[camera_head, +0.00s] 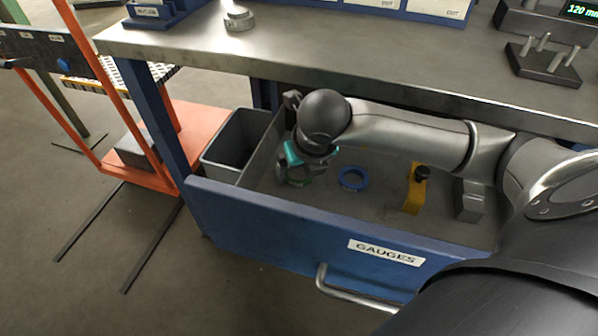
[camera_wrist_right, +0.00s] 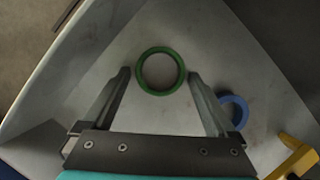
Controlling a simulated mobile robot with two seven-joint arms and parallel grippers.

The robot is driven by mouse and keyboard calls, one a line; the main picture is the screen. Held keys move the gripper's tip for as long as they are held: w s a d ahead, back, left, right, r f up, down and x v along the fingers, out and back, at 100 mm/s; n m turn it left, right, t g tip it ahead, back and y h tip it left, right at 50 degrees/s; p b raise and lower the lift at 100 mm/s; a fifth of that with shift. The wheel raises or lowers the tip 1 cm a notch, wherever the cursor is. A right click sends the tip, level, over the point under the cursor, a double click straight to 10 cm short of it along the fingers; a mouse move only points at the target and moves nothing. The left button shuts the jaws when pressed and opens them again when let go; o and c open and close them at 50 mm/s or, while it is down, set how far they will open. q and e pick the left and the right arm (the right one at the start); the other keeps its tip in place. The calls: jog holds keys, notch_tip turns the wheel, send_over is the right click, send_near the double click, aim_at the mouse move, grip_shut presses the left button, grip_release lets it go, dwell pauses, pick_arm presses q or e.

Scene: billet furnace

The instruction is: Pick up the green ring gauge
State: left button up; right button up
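The green ring gauge (camera_wrist_right: 160,90) lies flat on the grey drawer floor in the right wrist view. My right gripper (camera_wrist_right: 159,77) is open, its two fingers apart on either side of the ring's outline, with nothing held. Whether the fingertips are level with the ring or above it I cannot tell. In the head view my right gripper (camera_head: 294,178) points down into the left part of the open drawer (camera_head: 300,237) labelled GAUGES, and it hides the green ring there. My left gripper is not in view.
A blue ring (camera_head: 353,178) lies right of the gripper, then a yellow gauge (camera_head: 414,190) with a black knob and a grey metal block (camera_head: 468,200). A dark grey bin (camera_head: 236,142) stands at the drawer's left. The bench top (camera_head: 330,55) overhangs the drawer's back.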

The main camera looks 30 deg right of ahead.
jog(key=c, duration=1.2)
jog(key=shift+r, duration=0.15)
